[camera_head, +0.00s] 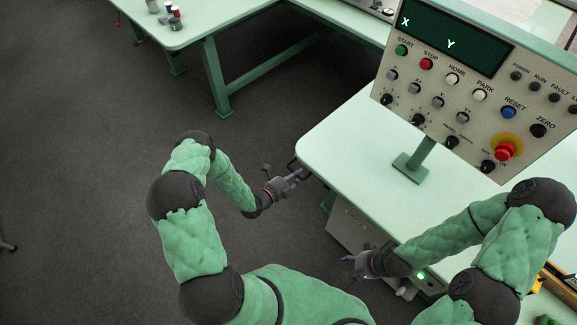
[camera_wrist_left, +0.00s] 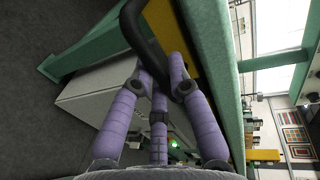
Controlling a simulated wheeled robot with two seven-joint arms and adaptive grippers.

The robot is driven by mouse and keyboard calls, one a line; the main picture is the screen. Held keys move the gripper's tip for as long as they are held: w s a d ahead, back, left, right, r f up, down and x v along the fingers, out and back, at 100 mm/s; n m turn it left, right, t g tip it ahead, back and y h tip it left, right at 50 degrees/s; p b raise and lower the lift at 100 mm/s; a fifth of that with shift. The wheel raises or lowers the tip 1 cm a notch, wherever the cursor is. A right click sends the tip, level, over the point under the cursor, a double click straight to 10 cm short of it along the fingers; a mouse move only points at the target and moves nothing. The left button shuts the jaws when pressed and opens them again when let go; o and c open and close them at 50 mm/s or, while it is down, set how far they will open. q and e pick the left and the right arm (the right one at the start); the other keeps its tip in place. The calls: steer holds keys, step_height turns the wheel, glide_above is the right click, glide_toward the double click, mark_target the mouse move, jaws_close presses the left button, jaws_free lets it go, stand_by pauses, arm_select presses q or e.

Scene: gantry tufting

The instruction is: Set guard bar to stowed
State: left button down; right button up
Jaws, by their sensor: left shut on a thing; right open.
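The guard bar (camera_wrist_left: 134,28) is a thick black curved bar in the left wrist view. It runs down between the purple fingers of my left gripper (camera_wrist_left: 163,78), which are shut on it. In the head view, my left gripper (camera_head: 299,176) is at the left corner of the pale green table, and only a small dark piece of the bar (camera_head: 291,164) shows beside it. My right gripper (camera_head: 352,264) is open and empty, low in front of the table's front edge. Most of the bar is hidden in the head view.
The table (camera_head: 345,135) carries a control panel (camera_head: 470,95) with buttons and a red stop knob on a post. A grey cabinet (camera_head: 350,228) with a green light stands under the table. A second table (camera_head: 215,18) stands at the back.

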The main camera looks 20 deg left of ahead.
arm_select(q)
steer(key=shift+s+d+f, duration=0.1)
steer(key=shift+s+d, duration=0.3)
steer(key=shift+d, duration=0.45)
steer(key=shift+d, duration=0.1)
steer(key=c, duration=1.2)
jaws_free()
steer(key=shift+o, duration=0.2)
steer(key=v, duration=1.2)
